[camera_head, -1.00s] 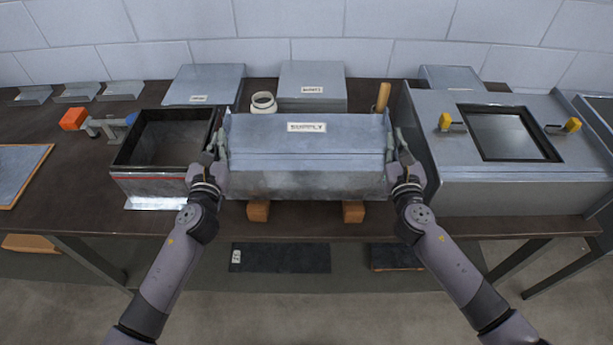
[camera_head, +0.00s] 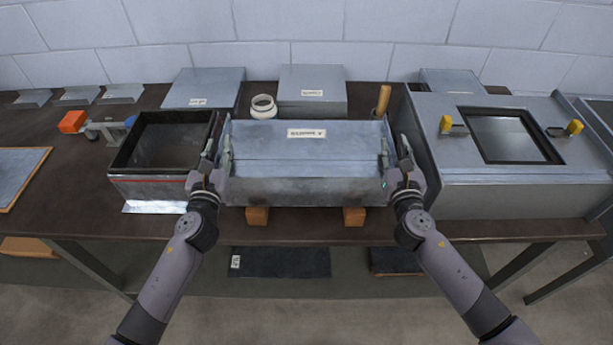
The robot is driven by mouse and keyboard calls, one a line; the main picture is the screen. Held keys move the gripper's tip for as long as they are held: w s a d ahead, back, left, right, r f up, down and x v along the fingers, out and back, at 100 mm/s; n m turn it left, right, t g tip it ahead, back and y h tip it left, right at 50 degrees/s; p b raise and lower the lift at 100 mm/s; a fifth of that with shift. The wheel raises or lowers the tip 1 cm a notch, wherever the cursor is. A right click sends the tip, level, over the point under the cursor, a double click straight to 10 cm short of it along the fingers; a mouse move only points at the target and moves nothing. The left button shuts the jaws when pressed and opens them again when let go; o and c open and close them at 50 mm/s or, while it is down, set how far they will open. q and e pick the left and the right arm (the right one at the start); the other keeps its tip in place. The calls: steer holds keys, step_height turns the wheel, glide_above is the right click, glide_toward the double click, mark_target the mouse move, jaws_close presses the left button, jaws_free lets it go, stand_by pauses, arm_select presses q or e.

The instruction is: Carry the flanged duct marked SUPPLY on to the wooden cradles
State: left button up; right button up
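The grey sheet-metal duct (camera_head: 305,166) lies level at the middle of the bench, with a white label (camera_head: 307,133) whose lettering is too small to read surely here. It appears to rest on the wooden cradles; the front ends of the left cradle (camera_head: 257,216) and right cradle (camera_head: 354,217) show below its front edge. The rest of both cradles is hidden. My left gripper (camera_head: 217,157) is at the duct's left end and my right gripper (camera_head: 395,157) at its right end. Each has its fingers spread, one on either side of the end flange.
An open dark-topped box (camera_head: 163,186) stands close left of my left gripper. A large grey housing (camera_head: 520,195) with yellow clamps stands close to the right. Behind the duct are a white roll (camera_head: 263,107), a wooden handle (camera_head: 382,99) and a labelled grey box (camera_head: 312,91).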

arm_select(q)
steer(key=s, duration=1.1)
steer(key=shift+s, duration=0.25)
arm_select(e)
steer(key=s, duration=1.2)
arm_select(q)
steer(key=shift+a, duration=0.1)
